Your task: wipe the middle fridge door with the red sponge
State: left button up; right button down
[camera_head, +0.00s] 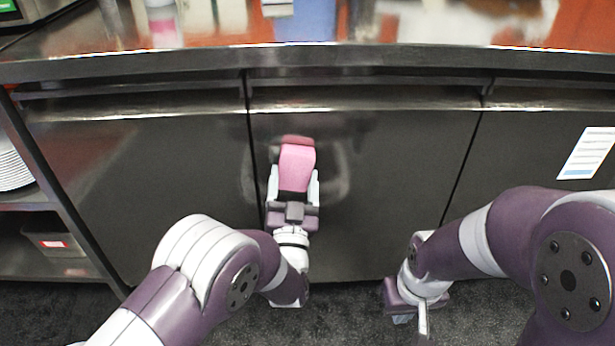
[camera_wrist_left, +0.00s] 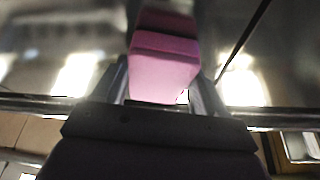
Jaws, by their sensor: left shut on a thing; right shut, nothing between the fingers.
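The red sponge (camera_head: 297,168) looks pink and is held upright between the fingers of my left gripper (camera_head: 293,188). In the left wrist view the sponge (camera_wrist_left: 163,72) stands between the two fingers (camera_wrist_left: 160,92). It is in front of the left part of the dark, shiny middle fridge door (camera_head: 400,180), close to the door's left seam. A reddish patch shows at its far end; the sponge seems to meet the door, but I cannot tell contact for sure. My right gripper (camera_head: 422,318) is shut and empty, low in front of the door's right side, pointing down.
A metal counter (camera_head: 330,58) runs above the doors, with blurred items on it. The left door (camera_head: 130,190) and the right door (camera_head: 530,150), which bears a white paper label (camera_head: 587,153), flank the middle one. An open shelf with plates (camera_head: 12,165) is at far left.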

pick_arm(q)
jog(key=shift+a, duration=0.1)
jog(key=s+p, duration=0.2)
jog(key=s, duration=0.4)
jog(key=shift+s, duration=0.2)
jog(key=s, duration=0.2)
jog(key=shift+s+p, duration=0.35)
dwell(0.5)
